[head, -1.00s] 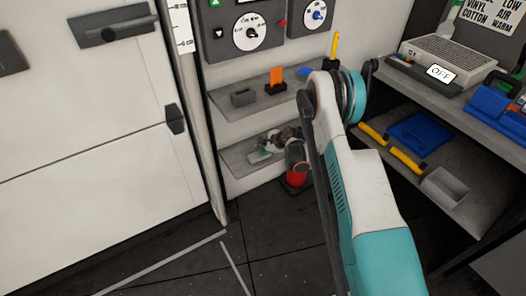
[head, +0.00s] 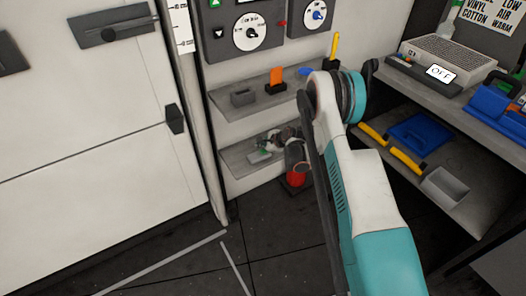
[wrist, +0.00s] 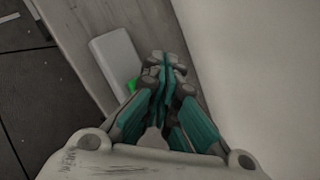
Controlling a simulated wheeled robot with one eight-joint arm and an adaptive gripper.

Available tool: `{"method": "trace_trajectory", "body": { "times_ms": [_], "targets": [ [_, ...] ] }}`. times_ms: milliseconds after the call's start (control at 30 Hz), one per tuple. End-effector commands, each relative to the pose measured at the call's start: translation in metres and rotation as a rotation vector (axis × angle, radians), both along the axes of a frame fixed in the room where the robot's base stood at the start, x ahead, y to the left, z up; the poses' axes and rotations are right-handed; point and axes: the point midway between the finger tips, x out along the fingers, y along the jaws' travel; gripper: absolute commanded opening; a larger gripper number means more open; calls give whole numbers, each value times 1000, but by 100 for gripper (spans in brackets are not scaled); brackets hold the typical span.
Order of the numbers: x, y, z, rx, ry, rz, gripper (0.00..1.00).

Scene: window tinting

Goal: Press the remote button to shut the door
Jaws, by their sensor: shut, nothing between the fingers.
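A pale remote (wrist: 113,58) lies on the lower wall shelf (head: 237,160). Its green button (wrist: 131,86) shows just left of my fingers in the wrist view. My gripper (wrist: 166,62) is shut and empty, its fingertips beside the remote's right edge. I cannot tell whether they touch it. In the head view my gripper (head: 272,145) is small over the lower shelf and partly covers the remote. A large white door panel (head: 90,110) with a dark handle fills the left side; I cannot tell whether it is fully shut.
A red item (head: 296,179) stands on the floor by my wrist. A workbench with a blue tray (head: 420,130) is at right. The floor in front of the door is clear.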

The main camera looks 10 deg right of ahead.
Motion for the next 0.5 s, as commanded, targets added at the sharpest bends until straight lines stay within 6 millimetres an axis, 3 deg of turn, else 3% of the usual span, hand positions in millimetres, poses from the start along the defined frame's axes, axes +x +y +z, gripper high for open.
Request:
{"method": "trace_trajectory", "body": {
  "times_ms": [500],
  "targets": [
    [0,0,-8,0,0,0,0]
  ]
}}
